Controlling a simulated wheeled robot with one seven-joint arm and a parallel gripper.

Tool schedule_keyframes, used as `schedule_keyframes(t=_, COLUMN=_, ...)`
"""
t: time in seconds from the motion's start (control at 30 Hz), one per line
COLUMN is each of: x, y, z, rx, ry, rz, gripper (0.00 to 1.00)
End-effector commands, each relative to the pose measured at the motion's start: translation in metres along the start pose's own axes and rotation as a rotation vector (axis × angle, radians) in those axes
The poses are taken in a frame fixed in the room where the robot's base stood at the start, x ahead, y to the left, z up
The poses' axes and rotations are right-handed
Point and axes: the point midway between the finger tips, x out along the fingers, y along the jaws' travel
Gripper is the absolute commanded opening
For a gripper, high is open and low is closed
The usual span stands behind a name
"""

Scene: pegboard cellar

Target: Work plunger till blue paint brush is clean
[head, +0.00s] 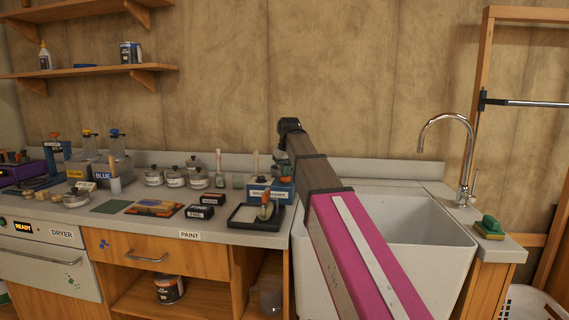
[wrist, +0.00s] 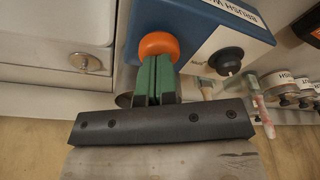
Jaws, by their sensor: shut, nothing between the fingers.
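The brush washer is a blue box with a white label (head: 262,193), on the counter left of the sink. It also shows in the wrist view (wrist: 205,38), with a dark round knob (wrist: 226,61) on its labelled face. An orange rounded knob (wrist: 158,43), perhaps the plunger's top, lies right at the tips of my gripper (wrist: 157,62). The green fingers are together and empty; I cannot tell if they touch the knob.
A white sink (head: 400,225) with a curved tap (head: 446,130) lies to the right. A black tray (head: 243,222) holding a tool with an orange part sits before the washer. Lidded pots (head: 175,177) and dark boxes (head: 207,199) crowd the counter to the left.

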Motion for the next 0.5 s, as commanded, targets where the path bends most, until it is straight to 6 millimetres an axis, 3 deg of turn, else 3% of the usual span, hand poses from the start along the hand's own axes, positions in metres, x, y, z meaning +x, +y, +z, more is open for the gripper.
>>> schedule_keyframes(t=0.5, x=-0.030, y=0.000, z=-0.007, rx=0.000, ry=-0.001, rz=0.000, gripper=0.00)
